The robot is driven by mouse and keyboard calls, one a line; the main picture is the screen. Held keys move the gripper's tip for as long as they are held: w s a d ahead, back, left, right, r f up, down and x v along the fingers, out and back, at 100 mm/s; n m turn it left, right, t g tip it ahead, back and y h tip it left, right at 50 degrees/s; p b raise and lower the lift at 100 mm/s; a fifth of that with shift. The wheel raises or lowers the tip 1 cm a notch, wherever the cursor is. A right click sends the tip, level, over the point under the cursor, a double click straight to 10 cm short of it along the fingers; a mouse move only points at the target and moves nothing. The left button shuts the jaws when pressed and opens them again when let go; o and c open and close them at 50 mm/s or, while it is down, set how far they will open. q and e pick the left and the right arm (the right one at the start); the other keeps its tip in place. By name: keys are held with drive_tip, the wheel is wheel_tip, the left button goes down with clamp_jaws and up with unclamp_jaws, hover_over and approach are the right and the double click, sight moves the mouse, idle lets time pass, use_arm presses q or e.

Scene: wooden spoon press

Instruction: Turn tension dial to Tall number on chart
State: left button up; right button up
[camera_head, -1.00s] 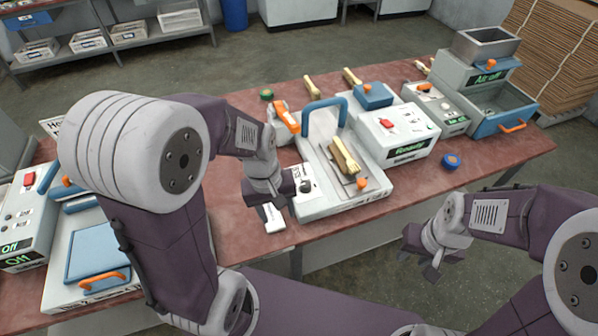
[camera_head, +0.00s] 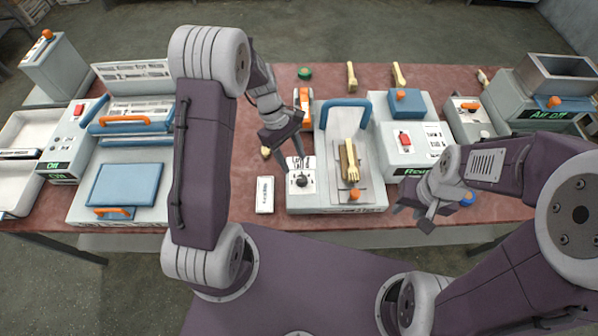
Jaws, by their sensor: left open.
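The tension dial (camera_head: 301,184) is a small dark knob on a white marked plate at the front left of the grey press (camera_head: 335,201). The marks are too small to read. My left gripper (camera_head: 284,152) is open and empty, just behind and left of the dial, apart from it. A white panel with rows of print (camera_head: 133,69) stands at the back left; it may be the chart, but I cannot read it. My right gripper (camera_head: 413,217) hangs near the table's front edge, right of the press; its fingers look apart and empty.
A wooden spoon (camera_head: 349,161) lies on the press under a blue handle (camera_head: 343,104). A white block (camera_head: 265,194) lies left of the press. A box with a red switch (camera_head: 405,139) stands on the right.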

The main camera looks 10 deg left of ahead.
sight(302, 177)
use_arm(q)
drive_tip(key=x, duration=0.6)
drive_tip(key=shift+w+d+f, duration=0.15)
drive_tip(key=shift+d+f, duration=0.15)
drive_tip(key=shift+f, duration=0.35)
drive_tip(key=shift+d, duration=0.1)
clamp_jaws()
